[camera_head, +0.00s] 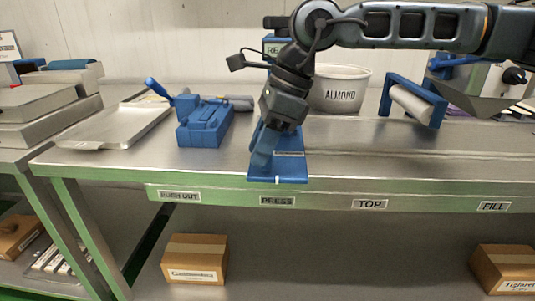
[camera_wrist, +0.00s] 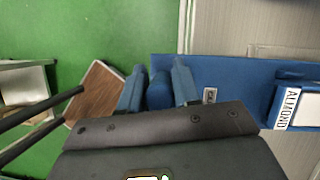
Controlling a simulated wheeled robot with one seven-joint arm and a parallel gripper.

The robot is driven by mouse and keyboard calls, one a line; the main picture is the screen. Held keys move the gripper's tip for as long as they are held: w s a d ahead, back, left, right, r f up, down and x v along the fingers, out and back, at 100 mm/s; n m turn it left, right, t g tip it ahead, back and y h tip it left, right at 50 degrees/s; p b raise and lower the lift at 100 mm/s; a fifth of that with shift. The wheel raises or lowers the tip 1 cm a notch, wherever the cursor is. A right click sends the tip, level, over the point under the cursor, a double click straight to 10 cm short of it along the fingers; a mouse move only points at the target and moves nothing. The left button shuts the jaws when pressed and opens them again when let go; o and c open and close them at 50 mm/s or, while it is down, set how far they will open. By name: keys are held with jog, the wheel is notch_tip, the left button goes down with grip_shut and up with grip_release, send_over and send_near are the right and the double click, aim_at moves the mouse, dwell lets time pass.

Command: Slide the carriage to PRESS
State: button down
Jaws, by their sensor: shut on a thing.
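The carriage (camera_head: 292,170) is a flat blue plate at the front edge of the steel bench. A white mark on its front edge lines up closely with the PRESS label (camera_head: 277,200) below it. My gripper (camera_head: 262,152) reaches down at the carriage's left front, and the arm hides part of the carriage behind it. In the wrist view my gripper's two blue fingers (camera_wrist: 158,82) are shut on a blue handle (camera_wrist: 158,93) between them, beside the blue carriage plate (camera_wrist: 228,72). A block with an ALMOND label (camera_wrist: 291,107) shows at the right there.
Other edge labels read PUSH OUT (camera_head: 179,196), TOP (camera_head: 369,204) and FILL (camera_head: 493,206). A blue fixture (camera_head: 204,124) and a metal tray (camera_head: 115,127) stand left, a white ALMOND bowl (camera_head: 340,88) behind, a blue roller frame (camera_head: 413,101) right. The front bench strip toward FILL is clear.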

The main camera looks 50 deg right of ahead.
jog(key=shift+w+a, duration=0.15)
jog(key=shift+a, duration=0.05)
jog(key=c, duration=0.9)
grip_release()
jog(key=v, duration=0.7)
jog(key=shift+d+r, duration=0.15)
jog(key=shift+r, duration=0.2)
